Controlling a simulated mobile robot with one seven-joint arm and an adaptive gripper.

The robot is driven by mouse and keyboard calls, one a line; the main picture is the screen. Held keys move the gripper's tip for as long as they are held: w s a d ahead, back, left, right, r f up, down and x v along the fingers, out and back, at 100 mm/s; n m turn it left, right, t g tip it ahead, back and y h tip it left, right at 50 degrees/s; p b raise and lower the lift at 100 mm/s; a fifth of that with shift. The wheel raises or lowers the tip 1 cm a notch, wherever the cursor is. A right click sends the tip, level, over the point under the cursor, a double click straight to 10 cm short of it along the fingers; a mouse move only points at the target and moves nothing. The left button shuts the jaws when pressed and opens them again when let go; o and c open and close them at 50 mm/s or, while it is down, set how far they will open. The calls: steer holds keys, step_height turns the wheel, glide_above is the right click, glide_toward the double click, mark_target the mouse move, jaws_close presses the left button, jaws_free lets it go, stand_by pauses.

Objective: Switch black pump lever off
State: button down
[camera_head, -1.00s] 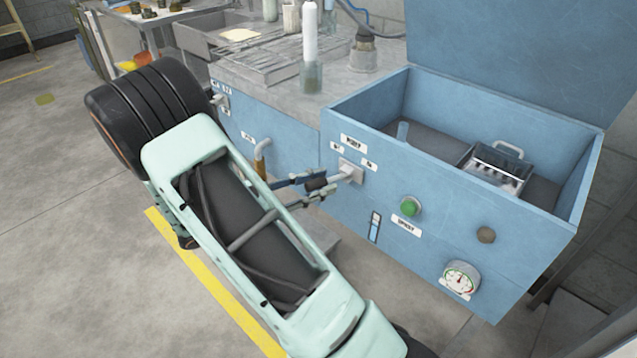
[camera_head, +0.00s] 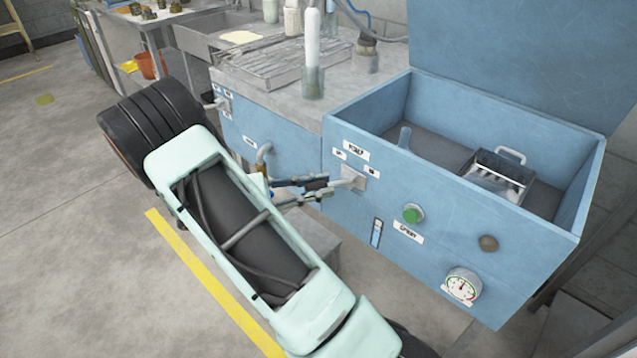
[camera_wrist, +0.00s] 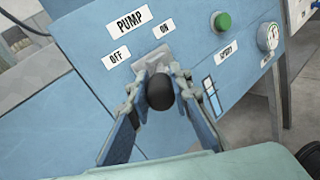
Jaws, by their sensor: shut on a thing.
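The pump lever (camera_head: 347,183) is a light grey rod on a plate on the blue cabinet's front. Its black knob (camera_wrist: 161,92) shows in the wrist view, below the PUMP label and between the OFF label (camera_wrist: 117,58) on the left and the ON label (camera_wrist: 164,28) on the right. The lever points out from the panel toward my wrist camera. My gripper (camera_head: 318,186) is shut on the lever's black end, with one finger on each side of the knob in the wrist view (camera_wrist: 160,98). The fingers partly hide the lever in the head view.
A green button (camera_head: 413,213), a gauge (camera_head: 463,287) and a blue level strip (camera_head: 376,232) are on the panel to the right. Floor in front is clear.

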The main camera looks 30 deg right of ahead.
steer(key=shift+w, duration=0.1)
steer(key=c, duration=1.7)
jaws_free()
steer(key=shift+c, duration=0.2)
steer(key=w+a, duration=0.2)
steer(key=a, duration=1)
steer(key=shift+w, duration=0.15)
steer(key=shift+d, duration=0.1)
